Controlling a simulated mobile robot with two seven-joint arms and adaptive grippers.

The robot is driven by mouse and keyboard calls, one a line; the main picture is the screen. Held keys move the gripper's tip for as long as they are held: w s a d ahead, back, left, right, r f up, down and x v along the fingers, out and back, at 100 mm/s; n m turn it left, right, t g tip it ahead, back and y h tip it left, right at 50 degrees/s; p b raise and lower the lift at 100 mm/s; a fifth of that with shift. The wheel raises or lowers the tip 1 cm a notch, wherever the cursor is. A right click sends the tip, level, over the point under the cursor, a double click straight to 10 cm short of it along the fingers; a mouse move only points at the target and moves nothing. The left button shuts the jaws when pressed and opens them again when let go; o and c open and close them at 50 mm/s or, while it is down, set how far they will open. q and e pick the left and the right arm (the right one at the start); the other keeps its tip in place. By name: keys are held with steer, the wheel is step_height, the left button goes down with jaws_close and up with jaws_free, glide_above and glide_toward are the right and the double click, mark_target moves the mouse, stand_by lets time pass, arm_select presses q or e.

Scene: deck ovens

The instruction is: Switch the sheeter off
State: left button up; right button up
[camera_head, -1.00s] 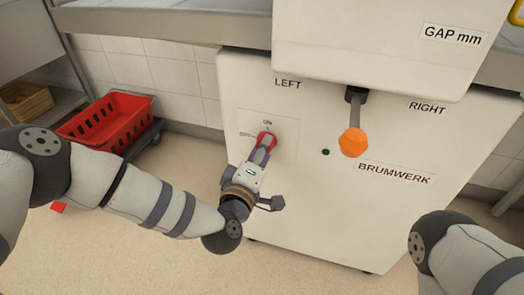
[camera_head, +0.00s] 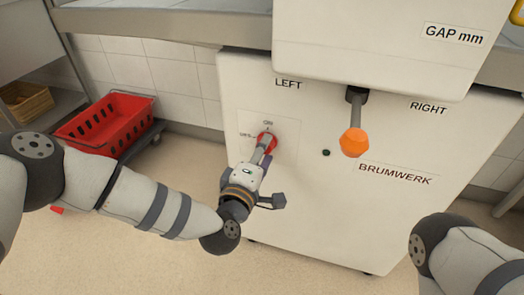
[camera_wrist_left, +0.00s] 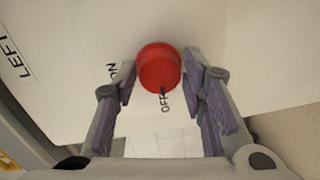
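The sheeter (camera_head: 300,200) is the white cabinet, with a red rotary switch (camera_head: 266,141) on its front panel. ON is printed above the switch and a label to its left. In the left wrist view the red switch (camera_wrist_left: 158,68) has its dark mark pointing at the OFF print. My left gripper (camera_head: 265,145) is at the switch, one fingertip on each side, and looks closed around it; the fingers (camera_wrist_left: 160,68) show close along its sides. My right forearm shows at the lower right; its gripper is out of view.
An orange-knobbed lever (camera_head: 353,142) sticks out between the LEFT and RIGHT labels, to the right of the switch. A small dark green lamp (camera_head: 326,153) is on the panel. A red crate (camera_head: 108,122) stands at the left. The floor before the cabinet is clear.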

arm_select(q)
steer(key=shift+o, duration=0.5)
steer(key=v, duration=1.2)
steer(key=shift+r, duration=0.1)
